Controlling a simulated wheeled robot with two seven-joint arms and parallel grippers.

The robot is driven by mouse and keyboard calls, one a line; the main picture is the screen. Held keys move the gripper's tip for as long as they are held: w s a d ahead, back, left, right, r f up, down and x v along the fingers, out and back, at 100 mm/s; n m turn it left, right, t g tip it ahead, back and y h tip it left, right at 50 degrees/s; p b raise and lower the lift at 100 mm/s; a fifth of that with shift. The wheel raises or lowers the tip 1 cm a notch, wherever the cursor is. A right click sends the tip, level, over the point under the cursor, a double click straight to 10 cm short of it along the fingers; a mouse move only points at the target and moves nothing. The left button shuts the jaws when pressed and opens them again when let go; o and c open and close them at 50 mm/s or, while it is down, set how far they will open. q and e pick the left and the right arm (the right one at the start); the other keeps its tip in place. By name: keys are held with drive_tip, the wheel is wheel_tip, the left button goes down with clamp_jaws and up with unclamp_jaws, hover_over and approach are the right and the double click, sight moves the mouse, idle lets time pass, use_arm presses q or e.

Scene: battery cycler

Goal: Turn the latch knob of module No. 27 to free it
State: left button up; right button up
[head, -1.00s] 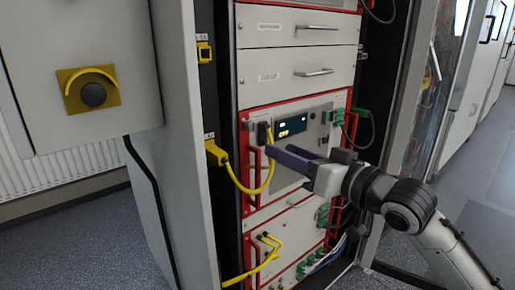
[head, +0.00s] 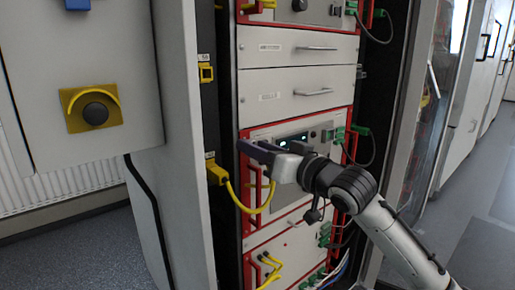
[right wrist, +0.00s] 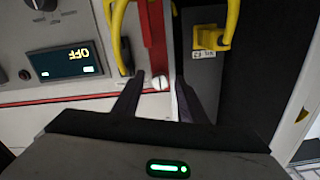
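The red-edged module (head: 300,128) sits in the rack in the head view. In the right wrist view, turned upside down, its display (right wrist: 68,63) reads OFF. A small silver slotted knob (right wrist: 160,83) sits at the module's corner by a red strip. My right gripper (head: 248,149) is at the module's upper left corner; in the right wrist view its dark fingers (right wrist: 159,92) stand open, one on each side of the knob. I cannot tell whether they touch it. The label beside the yellow socket is too small to read surely. My left gripper is not in view.
A yellow cable (head: 254,209) runs from a yellow connector (head: 217,172) on the rack post to the module, hanging just below my gripper. Red handles (head: 257,187) stick out nearby. A grey cabinet with a black knob (head: 95,113) stands left. The floor at left is clear.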

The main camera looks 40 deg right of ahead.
clamp_jaws()
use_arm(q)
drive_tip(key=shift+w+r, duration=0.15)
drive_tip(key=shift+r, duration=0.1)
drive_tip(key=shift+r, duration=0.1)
